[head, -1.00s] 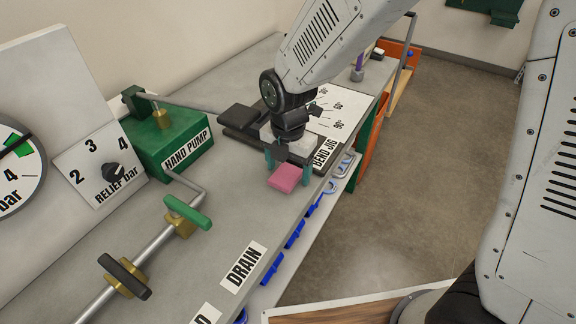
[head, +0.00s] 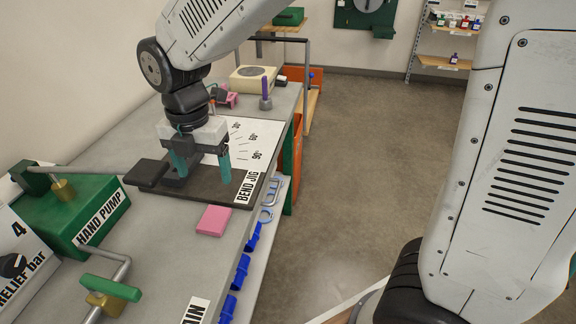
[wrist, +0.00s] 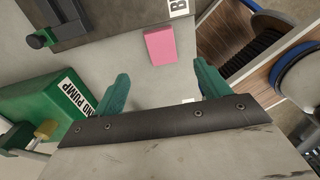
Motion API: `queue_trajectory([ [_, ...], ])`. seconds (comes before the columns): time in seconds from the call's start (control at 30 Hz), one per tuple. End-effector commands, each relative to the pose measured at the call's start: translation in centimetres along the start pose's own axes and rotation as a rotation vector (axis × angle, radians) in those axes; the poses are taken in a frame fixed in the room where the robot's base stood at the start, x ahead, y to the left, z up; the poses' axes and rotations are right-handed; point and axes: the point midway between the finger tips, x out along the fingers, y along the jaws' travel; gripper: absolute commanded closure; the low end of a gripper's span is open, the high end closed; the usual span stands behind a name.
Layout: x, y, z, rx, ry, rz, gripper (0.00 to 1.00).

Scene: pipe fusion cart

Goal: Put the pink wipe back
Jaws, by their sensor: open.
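The pink wipe (head: 213,221) lies flat on the grey bench top, just in front of the bend jig plate (head: 200,193). It also shows in the wrist view (wrist: 161,46), beyond my fingertips and clear of them. My gripper (head: 203,172) is open and empty, with its two teal fingers apart. In the head view it appears over the bend jig, above and behind the wipe. In the wrist view the two fingers (wrist: 160,90) are spread, with bare bench between them.
The green hand pump (head: 75,210) stands at the left. A green-handled valve (head: 110,288) is at the front. Blue clips (head: 241,271) line the bench's right edge. A pink item (head: 228,99), a cream device (head: 252,78) and a purple-topped tool (head: 266,95) are at the far end.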

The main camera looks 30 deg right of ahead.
Motion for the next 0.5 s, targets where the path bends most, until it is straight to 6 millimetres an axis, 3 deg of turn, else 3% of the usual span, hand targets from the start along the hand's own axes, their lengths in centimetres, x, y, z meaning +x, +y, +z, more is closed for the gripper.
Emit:
queue_trajectory([
  [0.13, -0.8, -1.3, 0.4, 0.091, -0.003, 0.006, 0.25],
  [0.23, -2.5, -4.3, 1.2, 0.32, -0.007, 0.02, 0.25],
  [0.37, -5.1, -10.6, 1.8, 0.806, -0.01, 0.048, 0.25],
  [0.5, -6.8, -17.5, 1.2, 1.376, -0.003, 0.079, 0.25],
])
